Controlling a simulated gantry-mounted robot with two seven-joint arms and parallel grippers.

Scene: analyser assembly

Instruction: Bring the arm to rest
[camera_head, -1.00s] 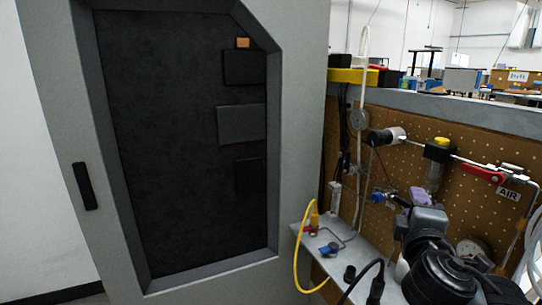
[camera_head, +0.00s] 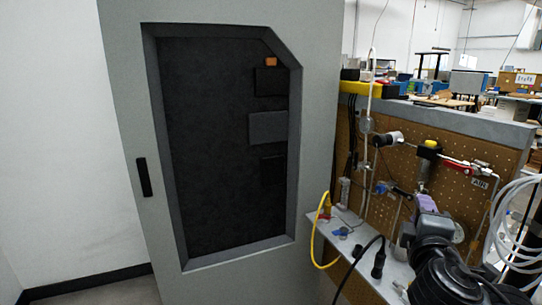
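My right arm (camera_head: 447,264) shows at the lower right, a dark jointed arm in front of the metal shelf. At its far end is a purple-grey part (camera_head: 427,204), close to the pegboard; I cannot make out fingertips there or tell whether they are open or shut. The arm hides part of the shelf and the lower pegboard. My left arm and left gripper are not in view.
A tall grey cabinet (camera_head: 120,100) with a dark panel and black handle (camera_head: 144,177) stands at the left. The pegboard (camera_head: 470,212) carries a red-handled valve (camera_head: 463,168) and pipes. A yellow cable (camera_head: 315,238) and black cable (camera_head: 358,262) hang by the shelf (camera_head: 352,243). White hoses coil at right.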

